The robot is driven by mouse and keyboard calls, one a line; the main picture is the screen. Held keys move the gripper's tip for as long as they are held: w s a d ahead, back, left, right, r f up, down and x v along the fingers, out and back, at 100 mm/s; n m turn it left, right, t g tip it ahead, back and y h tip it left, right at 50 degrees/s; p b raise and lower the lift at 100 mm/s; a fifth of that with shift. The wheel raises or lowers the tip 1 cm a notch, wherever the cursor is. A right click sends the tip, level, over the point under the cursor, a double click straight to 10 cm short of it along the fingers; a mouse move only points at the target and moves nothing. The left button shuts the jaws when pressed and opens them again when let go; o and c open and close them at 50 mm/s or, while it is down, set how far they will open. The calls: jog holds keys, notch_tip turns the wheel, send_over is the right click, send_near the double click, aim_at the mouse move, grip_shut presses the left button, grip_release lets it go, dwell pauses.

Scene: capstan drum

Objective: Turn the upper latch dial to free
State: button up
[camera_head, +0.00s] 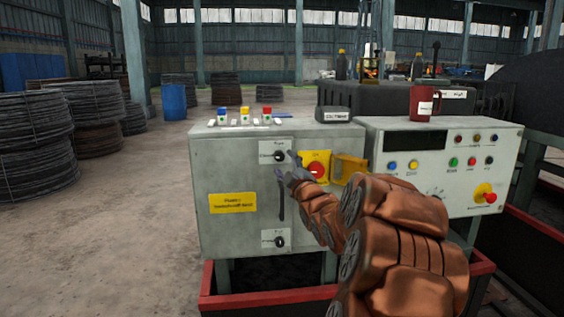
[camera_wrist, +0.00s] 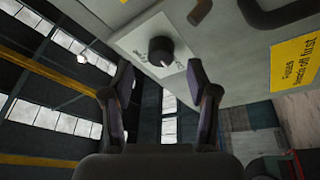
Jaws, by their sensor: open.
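The upper latch dial (camera_head: 279,156) is a round black knob on a white label plate near the top of the grey cabinet's front. It also shows in the wrist view (camera_wrist: 161,51), with a small white mark on its rim; the label words are too small to read surely. My gripper (camera_head: 288,166) is open and empty beside the dial. In the wrist view the fingers (camera_wrist: 162,80) stand apart, with the dial beyond their tips and between them, apparently not touched.
A dark upright handle (camera_head: 281,197) sits below the upper dial, with a lower dial (camera_head: 279,242) beneath it. A red button on a yellow box (camera_head: 317,169) is close right of my gripper. A yellow sign (camera_head: 232,202) is at left. A red mug (camera_head: 424,104) stands behind the right panel.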

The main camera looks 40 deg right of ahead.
aim_at(280, 159)
jog(key=shift+x, duration=1.7)
jog(key=shift+c, duration=0.4)
grip_shut()
jog(key=shift+f, duration=0.1)
